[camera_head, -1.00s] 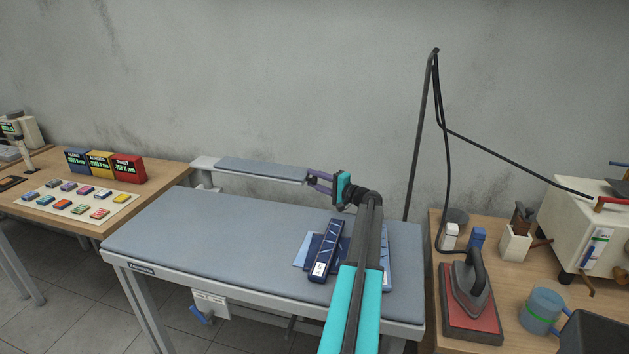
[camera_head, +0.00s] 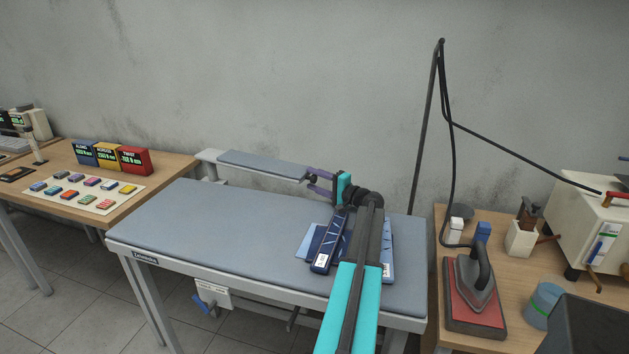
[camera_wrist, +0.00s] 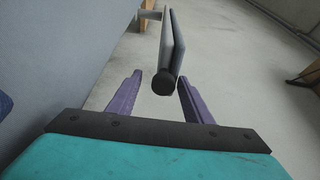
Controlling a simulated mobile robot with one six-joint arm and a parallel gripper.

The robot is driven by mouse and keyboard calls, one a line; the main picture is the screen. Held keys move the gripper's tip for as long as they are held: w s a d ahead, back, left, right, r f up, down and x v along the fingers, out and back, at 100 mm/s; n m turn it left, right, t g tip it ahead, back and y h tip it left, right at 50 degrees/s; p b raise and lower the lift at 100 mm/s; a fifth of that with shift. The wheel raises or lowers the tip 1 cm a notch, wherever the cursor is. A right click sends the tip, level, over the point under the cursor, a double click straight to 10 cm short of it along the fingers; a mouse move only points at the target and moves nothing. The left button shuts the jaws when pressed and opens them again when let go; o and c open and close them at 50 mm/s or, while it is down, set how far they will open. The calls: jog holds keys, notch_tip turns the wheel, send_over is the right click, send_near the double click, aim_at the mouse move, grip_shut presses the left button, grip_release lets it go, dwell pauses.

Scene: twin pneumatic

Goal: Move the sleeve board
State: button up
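The sleeve board (camera_head: 265,165) is a long, narrow grey padded board on a pale arm beyond the back left of the grey pressing table. In the wrist view the board (camera_wrist: 173,45) is seen end-on, with a dark round knob (camera_wrist: 162,82) at its near end. My gripper (camera_head: 312,182) is at the board's right end. In the wrist view my gripper's (camera_wrist: 160,88) purple fingers are spread, one on each side of the knob. Clear gaps show between the fingers and the knob. I cannot tell how far the fingertips reach past it.
Folded blue cloths and dark blue packs (camera_head: 328,245) lie on the pressing table (camera_head: 200,225) beneath my arm. An iron (camera_head: 474,285) stands on the right bench, with its cable on a tall pole (camera_head: 428,120). Three coloured readout boxes (camera_head: 133,160) and several small blocks are on the left bench.

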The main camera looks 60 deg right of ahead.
jog(key=shift+d+r, duration=0.1)
jog(key=shift+r, duration=0.05)
jog(key=shift+s+a+b, duration=0.2)
jog(key=shift+s+b, duration=0.1)
jog(key=shift+s, duration=0.95)
jog(key=shift+s+a+b, duration=0.25)
jog(key=shift+s+b, duration=0.1)
jog(key=shift+s, duration=0.9)
jog(key=shift+s+a+b, duration=0.2)
jog(key=shift+s+b, duration=0.1)
jog(key=shift+s, duration=0.95)
